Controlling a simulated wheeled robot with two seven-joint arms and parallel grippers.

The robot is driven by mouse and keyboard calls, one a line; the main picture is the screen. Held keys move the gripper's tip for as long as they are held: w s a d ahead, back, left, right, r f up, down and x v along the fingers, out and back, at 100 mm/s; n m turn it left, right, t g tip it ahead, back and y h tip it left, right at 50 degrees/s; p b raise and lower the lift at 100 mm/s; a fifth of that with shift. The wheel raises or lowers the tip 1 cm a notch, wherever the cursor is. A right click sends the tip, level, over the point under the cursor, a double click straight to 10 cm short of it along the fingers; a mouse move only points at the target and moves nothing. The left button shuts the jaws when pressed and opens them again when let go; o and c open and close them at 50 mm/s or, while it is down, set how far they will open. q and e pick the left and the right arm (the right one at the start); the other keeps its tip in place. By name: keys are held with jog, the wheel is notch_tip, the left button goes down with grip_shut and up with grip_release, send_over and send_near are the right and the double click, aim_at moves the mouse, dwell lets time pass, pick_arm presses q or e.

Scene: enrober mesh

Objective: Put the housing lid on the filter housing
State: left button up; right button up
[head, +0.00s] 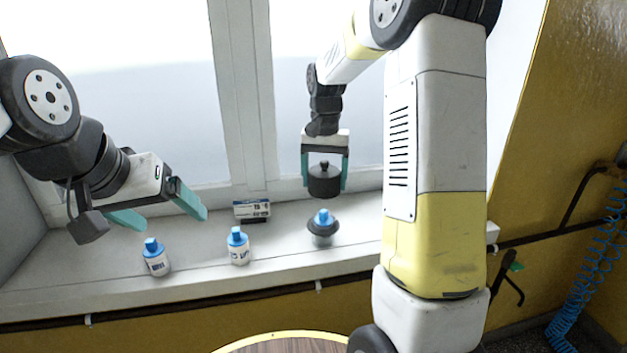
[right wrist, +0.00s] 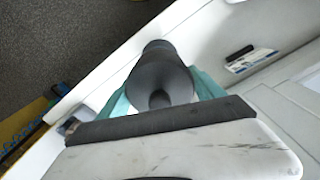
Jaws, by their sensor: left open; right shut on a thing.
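The dark housing lid (head: 324,184), with a small knob on top, is held between the teal fingers of my right gripper (head: 324,182). It hangs above the filter housing (head: 322,238), apart from it. The housing stands on the sill with a dark, wide rim and a blue top part (head: 323,217) showing at its middle. In the right wrist view the lid (right wrist: 160,75) fills the space between the fingers and I cannot make out the housing clearly. My left gripper (head: 164,216) is open and empty, above the sill at the left.
Two white bottles with blue caps stand on the sill (head: 200,278): one at the left (head: 156,260), one nearer the middle (head: 238,248). A small printed card (head: 252,208) stands behind them by the window frame. The sill's front edge is close to the housing.

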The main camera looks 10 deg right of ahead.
aim_at(324, 211)
jog(key=shift+f, duration=2.75)
jog(key=shift+f, duration=0.65)
jog(key=shift+f, duration=0.75)
jog(key=shift+f, duration=0.25)
jog(key=shift+f, duration=0.75)
jog(key=shift+f, duration=0.15)
